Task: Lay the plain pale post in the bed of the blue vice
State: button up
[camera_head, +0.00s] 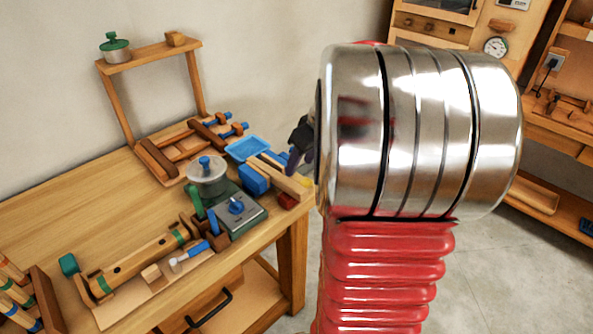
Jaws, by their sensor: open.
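A blue vice-like block (254,180) stands near the right end of the workbench. Pale wooden bars (284,180) lie beside and across it, pointing toward the bench's right edge. One of them may be the plain pale post; I cannot tell which, or whether it rests in the vice bed. My gripper (302,143) is a small dark shape above the bench's right end, just beyond the bars. It is open, and my large silver and red arm hides most of it. I cannot see anything between its fingers.
A blue tray (247,148) and a wooden clamp frame (190,148) lie behind the vice. A green device with a blue knob (237,208) stands left of it. A wooden rack (150,56) rises at the back.

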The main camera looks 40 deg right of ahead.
jog(key=shift+v, duration=1.55)
jog(key=s+a+r, duration=0.2)
jog(key=s+a, duration=0.1)
jog(key=a, duration=0.9)
jog(key=s+a+r, duration=0.2)
jog(key=a, duration=1.1)
jog(key=s+a+f+t, duration=0.1)
jog(key=s+a+f, duration=0.1)
jog(key=s+a, duration=0.4)
jog(key=shift+s+a, duration=0.4)
